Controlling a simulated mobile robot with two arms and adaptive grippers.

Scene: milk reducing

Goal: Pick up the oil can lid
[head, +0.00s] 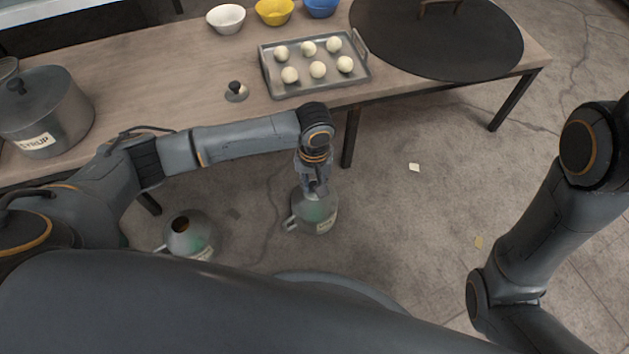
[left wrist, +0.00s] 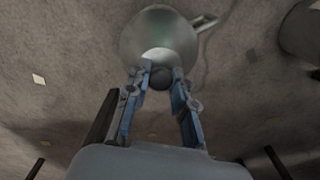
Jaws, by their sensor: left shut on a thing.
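A grey metal can with a side handle and a paper label (head: 317,212) stands on the floor below the table. My left gripper (head: 315,188) reaches down onto its top. In the left wrist view, the fingers (left wrist: 157,78) close around a dark round knob of the lid (left wrist: 162,78), with the can's rounded body (left wrist: 150,30) just beyond. Whether the lid still touches the can is unclear. A second can (head: 188,236) stands to the left with a dark open top. A small lid with a black knob (head: 236,91) lies on the table. My right gripper is outside the views.
The wooden table (head: 190,75) holds a pot labelled syrup (head: 48,110), a tray (head: 268,82) of several dough balls, bowls (head: 226,18) and a dark round plate (head: 440,40). A table leg (head: 349,135) stands behind my left gripper. Floor to the right is mostly clear.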

